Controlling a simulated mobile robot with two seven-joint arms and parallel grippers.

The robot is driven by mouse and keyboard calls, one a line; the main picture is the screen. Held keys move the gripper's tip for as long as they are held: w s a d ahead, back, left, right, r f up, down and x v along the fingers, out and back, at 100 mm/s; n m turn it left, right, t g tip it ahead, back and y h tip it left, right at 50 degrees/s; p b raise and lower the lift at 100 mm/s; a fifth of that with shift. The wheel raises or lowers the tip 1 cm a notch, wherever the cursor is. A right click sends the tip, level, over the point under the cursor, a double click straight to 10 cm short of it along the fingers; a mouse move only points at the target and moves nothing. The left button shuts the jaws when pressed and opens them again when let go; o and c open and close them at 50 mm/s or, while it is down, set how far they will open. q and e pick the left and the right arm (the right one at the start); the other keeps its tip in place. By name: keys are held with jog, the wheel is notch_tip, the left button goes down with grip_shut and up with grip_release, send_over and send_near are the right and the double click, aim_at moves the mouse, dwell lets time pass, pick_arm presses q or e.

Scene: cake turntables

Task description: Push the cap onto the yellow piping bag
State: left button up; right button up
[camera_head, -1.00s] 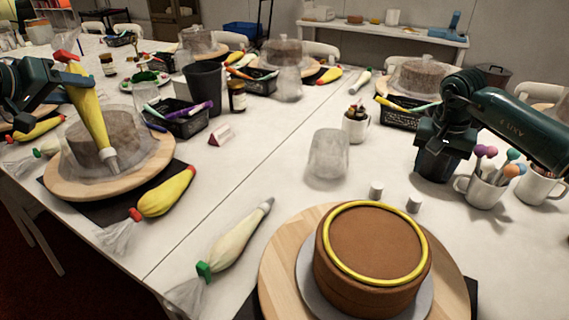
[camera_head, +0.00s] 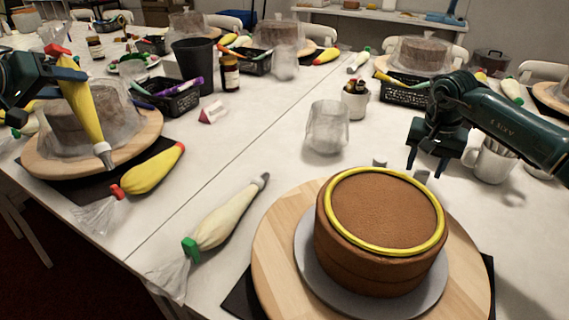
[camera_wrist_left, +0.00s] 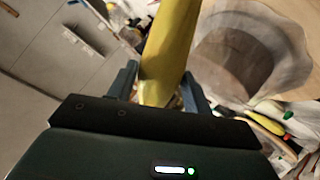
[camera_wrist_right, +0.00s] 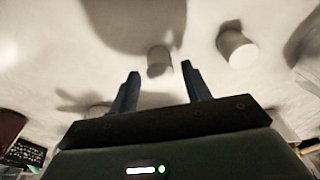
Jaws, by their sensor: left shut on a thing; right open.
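My left gripper (camera_head: 62,80) is shut on the yellow piping bag (camera_head: 84,108), holding it tilted, grey nozzle down, in front of a covered cake at the left. The bag also shows between the fingers in the left wrist view (camera_wrist_left: 168,45). Two small pale caps stand on the table behind the iced cake; one cap (camera_head: 379,162) is left of my right gripper (camera_head: 426,164), the other cap (camera_head: 421,176) is below it. My right gripper is open and empty, pointing down. In the right wrist view, one cap (camera_wrist_right: 159,60) appears between the fingertips, the other cap (camera_wrist_right: 236,47) to their right.
A brown cake (camera_head: 380,235) with a yellow ring stands on a wooden turntable (camera_head: 275,265) in front. Another yellow bag (camera_head: 152,170) and a cream bag (camera_head: 228,220) lie on the table. A clear container (camera_head: 327,127) and a mug (camera_head: 488,162) stand near the right gripper.

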aim_at(423, 172)
pick_arm(q)
jog(key=shift+f+b, duration=0.4)
jog(key=shift+f, duration=0.1)
pick_arm(e)
jog(key=shift+f, duration=1.4)
jog(key=shift+c, duration=0.5)
jog(key=c, duration=0.7)
pick_arm(q)
notch_tip(423, 172, up, 13)
jog(key=p, duration=1.2)
jog(key=shift+p, duration=0.35)
pick_arm(e)
jog(key=shift+o, duration=0.2)
notch_tip(423, 172, up, 15)
pick_arm(q)
jog(key=shift+o, duration=0.8)
jog(key=shift+f, duration=0.1)
jog(key=shift+c, duration=1.1)
pick_arm(e)
jog(key=shift+r, duration=0.1)
